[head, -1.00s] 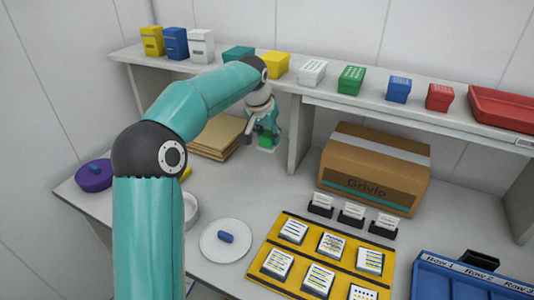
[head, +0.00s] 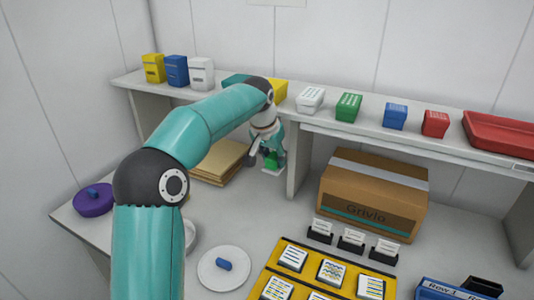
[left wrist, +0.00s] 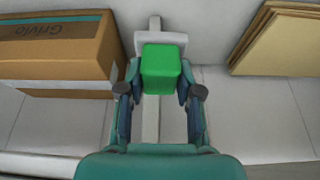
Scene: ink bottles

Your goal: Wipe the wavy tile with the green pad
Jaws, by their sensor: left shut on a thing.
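My left gripper (head: 269,155) is far back beside the shelf's upright. It is shut on the green pad (head: 271,161), a bright green block. The pad also shows between the fingers (left wrist: 160,85) in the left wrist view (left wrist: 160,68). A small white piece (head: 272,171) shows just under the pad; I cannot tell whether they touch. White tiles with dark and coloured marks lie on a yellow tray (head: 272,271) at the bottom. The tile at the back middle (head: 332,271) seems to carry wavy marks, too small to be sure. My right gripper is not in view.
A cardboard box (head: 374,192) stands right of the shelf's upright (head: 299,160). Brown folders (head: 220,160) lie left of my gripper. A white plate (head: 224,268) with a blue piece and a purple disc (head: 93,200) are nearer. Card holders (head: 352,239) stand behind the tray.

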